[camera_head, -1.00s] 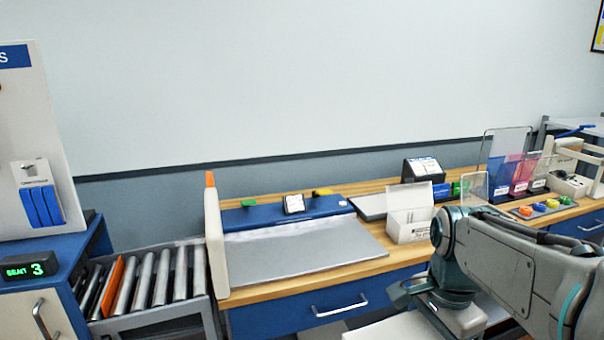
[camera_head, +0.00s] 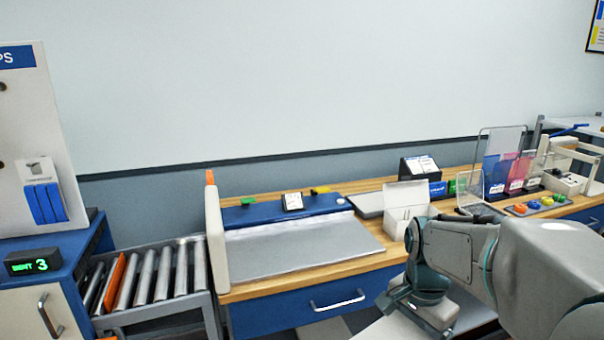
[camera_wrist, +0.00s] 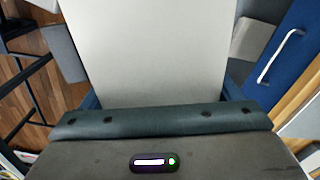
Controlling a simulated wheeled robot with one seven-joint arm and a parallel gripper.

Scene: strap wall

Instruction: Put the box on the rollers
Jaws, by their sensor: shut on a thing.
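The box (camera_wrist: 150,50) is a large pale, flat-sided thing that fills the middle of the wrist view. My gripper (camera_head: 418,305) is shut on it. In the head view only a pale part of the box (camera_head: 385,328) shows below my gripper, at the bottom edge; the rest is cut off or hidden. The rollers (camera_head: 164,272) are a row of grey metal cylinders in a grey frame at the lower left, between the blue cabinet and the wooden bench. My gripper and the box are well to the right of them, in front of the bench.
An orange bar (camera_head: 115,284) crosses the rollers near their left end. A white upright panel (camera_head: 217,240) with an orange tip stands between rollers and bench. The bench (camera_head: 280,285) has a blue drawer with a handle. An open white carton (camera_head: 404,222) stands on it.

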